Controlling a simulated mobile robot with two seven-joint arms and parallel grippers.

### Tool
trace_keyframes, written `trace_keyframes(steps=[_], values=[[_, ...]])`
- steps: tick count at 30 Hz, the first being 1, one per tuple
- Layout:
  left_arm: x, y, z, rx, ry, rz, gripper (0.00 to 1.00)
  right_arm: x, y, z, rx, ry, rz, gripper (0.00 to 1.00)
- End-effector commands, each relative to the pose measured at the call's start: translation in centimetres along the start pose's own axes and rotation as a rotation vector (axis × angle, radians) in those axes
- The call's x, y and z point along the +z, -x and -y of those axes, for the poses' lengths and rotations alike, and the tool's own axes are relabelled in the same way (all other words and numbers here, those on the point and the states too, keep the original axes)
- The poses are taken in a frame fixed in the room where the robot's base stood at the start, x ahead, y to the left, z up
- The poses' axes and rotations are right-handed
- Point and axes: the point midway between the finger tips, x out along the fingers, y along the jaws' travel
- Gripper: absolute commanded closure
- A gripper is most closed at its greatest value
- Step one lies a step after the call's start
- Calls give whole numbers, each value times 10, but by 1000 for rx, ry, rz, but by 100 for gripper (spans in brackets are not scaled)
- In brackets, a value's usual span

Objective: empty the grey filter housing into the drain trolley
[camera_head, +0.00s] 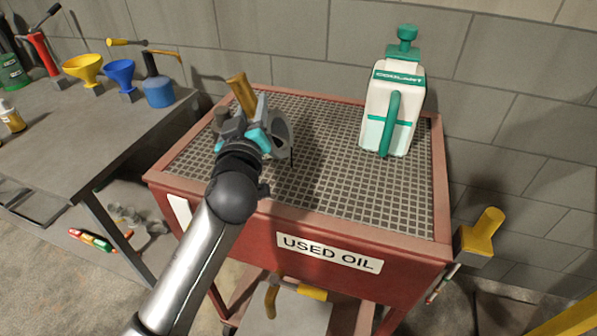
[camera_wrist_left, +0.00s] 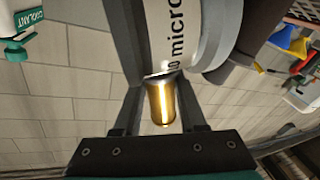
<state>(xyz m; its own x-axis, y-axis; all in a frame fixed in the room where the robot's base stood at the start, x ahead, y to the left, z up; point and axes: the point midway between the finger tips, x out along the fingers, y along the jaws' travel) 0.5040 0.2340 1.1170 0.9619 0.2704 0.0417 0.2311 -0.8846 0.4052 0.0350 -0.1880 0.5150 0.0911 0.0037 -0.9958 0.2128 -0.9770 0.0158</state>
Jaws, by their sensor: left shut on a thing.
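The drain trolley (camera_head: 311,253) is a red cart labelled USED OIL, with a grey grate on top. My left gripper (camera_head: 256,133) is above the left part of the grate, shut on the grey filter housing (camera_head: 281,139). The arm and gripper hide much of the housing. In the left wrist view the housing (camera_wrist_left: 205,42) shows grey with a white "10 micro" label, close beyond the fingers. A shiny brass-coloured cylinder (camera_wrist_left: 160,104) shows between the fingers; a brass-coloured bar (camera_head: 242,92) also sticks up behind the gripper in the head view. The housing's mouth and contents are hidden. My right gripper is out of view.
A white coolant jug (camera_head: 392,105) with a green cap stands at the grate's back right. A grey bench (camera_head: 75,135) at left holds yellow and blue funnels and a blue oil can (camera_head: 159,91). A block wall is behind. The grate's middle and front right are clear.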

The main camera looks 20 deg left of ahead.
Motion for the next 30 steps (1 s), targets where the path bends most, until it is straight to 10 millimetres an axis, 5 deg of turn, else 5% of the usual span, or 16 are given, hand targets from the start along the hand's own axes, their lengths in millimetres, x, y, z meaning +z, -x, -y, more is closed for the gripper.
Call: trace_keyframes(steps=[30], values=[[3, 2, -5, 16, -77, -25, 100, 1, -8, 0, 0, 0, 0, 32]])
